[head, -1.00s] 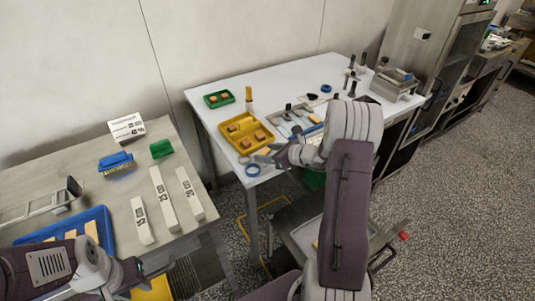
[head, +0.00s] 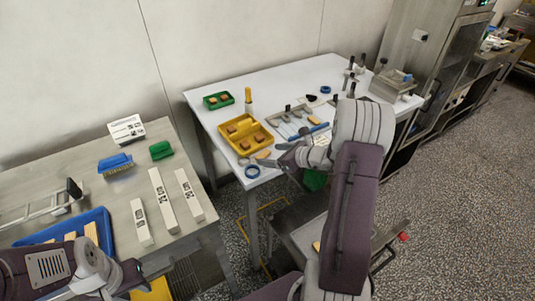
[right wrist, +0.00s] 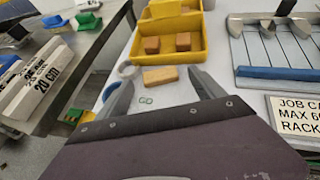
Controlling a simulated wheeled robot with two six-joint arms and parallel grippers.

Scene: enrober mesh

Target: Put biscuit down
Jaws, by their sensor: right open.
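A tan biscuit (right wrist: 161,77) lies on the white table, just in front of the yellow tray, in the right wrist view. It also shows in the head view (head: 263,154). My right gripper (right wrist: 162,92) is open, with its two fingers apart on either side of the biscuit's near side and nothing held between them. In the head view my right gripper (head: 278,155) is at the table's front edge, partly hidden by my arm. My left gripper (head: 132,272) is at the lower left near the blue tray; its jaws are too small to read.
The yellow tray (right wrist: 205,48) holds several brown blocks. A blue ring (head: 252,171) lies left of the biscuit. A slotted board with a blue bar (right wrist: 275,73) and a sign (right wrist: 297,113) are at right. White bars (head: 163,200) lie on the left bench.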

